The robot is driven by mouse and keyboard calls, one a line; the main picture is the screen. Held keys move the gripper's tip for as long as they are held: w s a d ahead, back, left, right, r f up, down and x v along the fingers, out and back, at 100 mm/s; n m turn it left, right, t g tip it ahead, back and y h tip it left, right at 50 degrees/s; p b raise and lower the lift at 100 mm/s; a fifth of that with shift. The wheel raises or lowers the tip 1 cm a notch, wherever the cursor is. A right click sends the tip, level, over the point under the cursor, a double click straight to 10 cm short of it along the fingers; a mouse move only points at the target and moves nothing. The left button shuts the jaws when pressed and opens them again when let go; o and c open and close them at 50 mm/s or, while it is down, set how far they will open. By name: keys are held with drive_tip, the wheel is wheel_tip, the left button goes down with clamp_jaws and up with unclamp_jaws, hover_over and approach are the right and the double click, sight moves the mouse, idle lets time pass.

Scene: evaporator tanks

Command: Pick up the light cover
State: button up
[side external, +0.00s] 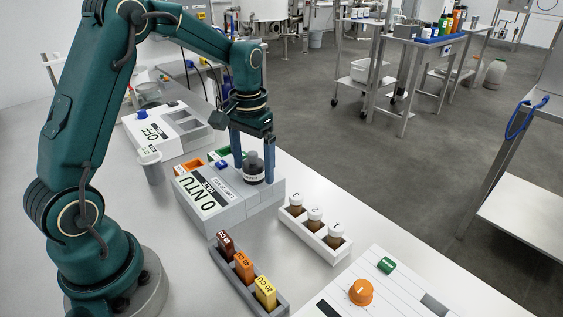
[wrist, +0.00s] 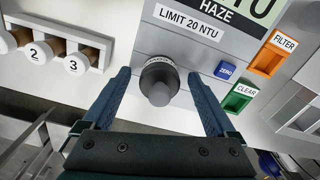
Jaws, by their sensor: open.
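The light cover (side external: 253,168) is a dark grey round cap with a narrower knob on top and a pale label band. It sits upright on the grey haze meter (side external: 208,204), which reads 0 NTU. In the wrist view the light cover (wrist: 160,82) is at the upper middle, on the meter's grey top (wrist: 205,52). My gripper (side external: 254,162) is open, pointing down over the cover. In the wrist view my gripper (wrist: 158,78) has one blue finger on each side of the cover, with gaps showing. Nothing is held.
A white rack (side external: 314,233) of capped brown vials stands close to the meter. A grey holder (side external: 248,283) carries coloured blocks. Orange FILTER (wrist: 271,55) and green CLEAR (wrist: 238,98) slots and a blue ZERO button (wrist: 225,70) lie beside the cover.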

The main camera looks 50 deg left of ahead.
clamp_jaws()
drive_tip(key=shift+r, duration=0.15)
